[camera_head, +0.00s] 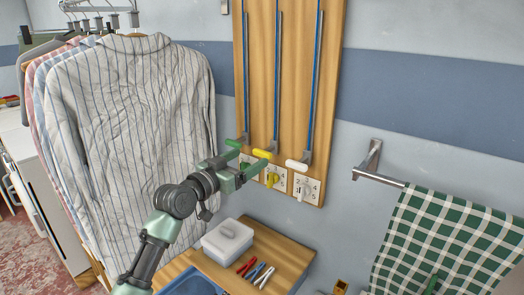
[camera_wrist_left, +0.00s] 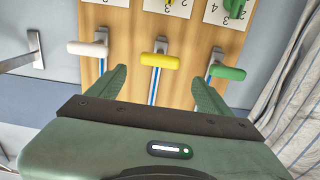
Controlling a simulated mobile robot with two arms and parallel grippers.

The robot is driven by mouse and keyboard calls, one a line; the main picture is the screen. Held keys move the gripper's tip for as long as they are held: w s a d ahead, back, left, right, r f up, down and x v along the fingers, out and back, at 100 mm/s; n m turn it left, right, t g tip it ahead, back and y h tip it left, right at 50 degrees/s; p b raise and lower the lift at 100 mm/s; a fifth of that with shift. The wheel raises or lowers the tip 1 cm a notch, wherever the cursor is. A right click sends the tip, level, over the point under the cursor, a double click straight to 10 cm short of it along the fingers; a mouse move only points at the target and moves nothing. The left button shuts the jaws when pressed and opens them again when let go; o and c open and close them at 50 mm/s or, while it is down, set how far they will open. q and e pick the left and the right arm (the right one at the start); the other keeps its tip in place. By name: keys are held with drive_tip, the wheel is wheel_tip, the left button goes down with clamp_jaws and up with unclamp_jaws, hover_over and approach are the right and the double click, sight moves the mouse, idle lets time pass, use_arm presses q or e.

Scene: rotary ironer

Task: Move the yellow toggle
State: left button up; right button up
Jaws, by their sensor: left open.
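The yellow toggle (camera_head: 262,153) is a rounded bar on a metal lever, in front of a blue rod on the wooden board. In the left wrist view the yellow toggle (camera_wrist_left: 160,60) lies just beyond the gap between my fingertips. My left gripper (camera_head: 250,160) is open and empty, its fingers (camera_wrist_left: 157,76) pointing at the board, one tip to each side of the yellow toggle.
A green toggle (camera_head: 233,143) and a white toggle (camera_head: 297,165) flank the yellow one closely. Numbered plates with small pointers sit below. A wooden table (camera_head: 282,250) holds a lidded box (camera_head: 227,240) and pens. Hanging shirts (camera_head: 130,120) stand left; a checked towel (camera_head: 445,235) hangs right.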

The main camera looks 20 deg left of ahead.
sight(260, 152)
use_arm(q)
drive_tip(key=p+x, duration=0.1)
drive_tip(key=x, duration=0.5)
drive_tip(key=shift+w+d, duration=0.15)
drive_tip(key=shift+w+d+p, duration=0.15)
drive_tip(key=shift+w+p, duration=0.15)
drive_tip(key=shift+w, duration=0.15)
clamp_jaws()
